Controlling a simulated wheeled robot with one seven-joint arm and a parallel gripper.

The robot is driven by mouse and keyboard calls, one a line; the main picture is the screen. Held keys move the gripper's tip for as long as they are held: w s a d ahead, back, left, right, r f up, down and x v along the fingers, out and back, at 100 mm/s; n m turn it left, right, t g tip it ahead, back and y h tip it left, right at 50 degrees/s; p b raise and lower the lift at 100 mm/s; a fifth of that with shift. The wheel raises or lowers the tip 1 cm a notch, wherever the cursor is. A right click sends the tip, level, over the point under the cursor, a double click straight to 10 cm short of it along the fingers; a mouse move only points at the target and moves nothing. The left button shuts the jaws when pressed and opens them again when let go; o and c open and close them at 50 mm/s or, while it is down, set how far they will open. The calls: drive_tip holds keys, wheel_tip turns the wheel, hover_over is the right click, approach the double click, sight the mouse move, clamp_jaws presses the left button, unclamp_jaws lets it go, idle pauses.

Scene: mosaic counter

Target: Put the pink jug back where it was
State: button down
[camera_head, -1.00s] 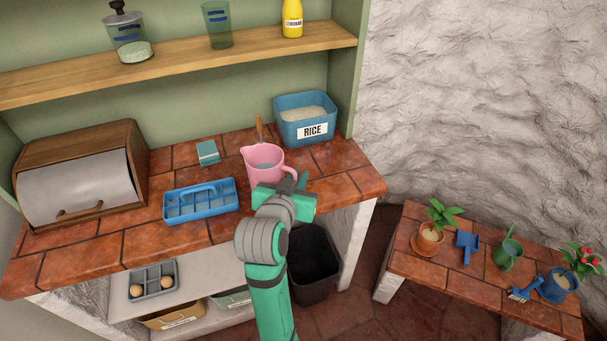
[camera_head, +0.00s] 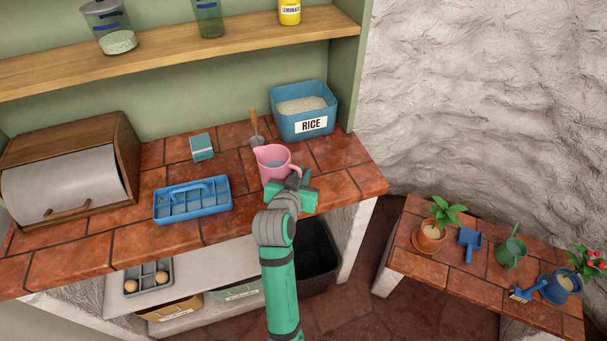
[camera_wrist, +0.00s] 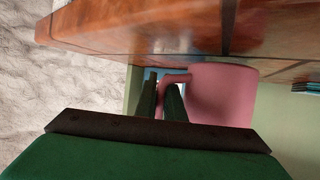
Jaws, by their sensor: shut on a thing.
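The pink jug (camera_head: 270,166) is upright over the front right part of the tiled counter, with its spout to the left and something pale inside. In the wrist view the jug (camera_wrist: 222,95) is right of centre, seen upside down, its base close to the counter. I cannot tell whether it touches the tiles. My gripper (camera_head: 298,180) is at the jug's right side, shut on its handle. In the wrist view the two dark fingers of my gripper (camera_wrist: 161,92) close around the handle.
A trowel (camera_head: 256,138) lies behind the jug, beside the blue rice bin (camera_head: 331,115). Tiles right of the jug are clear. A low bench (camera_head: 410,268) holds plants.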

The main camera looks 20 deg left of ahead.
drive_tip(key=shift+f, duration=0.5)
drive_tip(key=shift+f, duration=0.1)
drive_tip(key=c, duration=1.9)
unclamp_jaws()
drive_tip(key=shift+w, duration=0.1)
drive_tip(key=shift+o, duration=0.2)
drive_tip(key=shift+f, duration=0.1)
drive_tip(key=shift+d, duration=0.1)
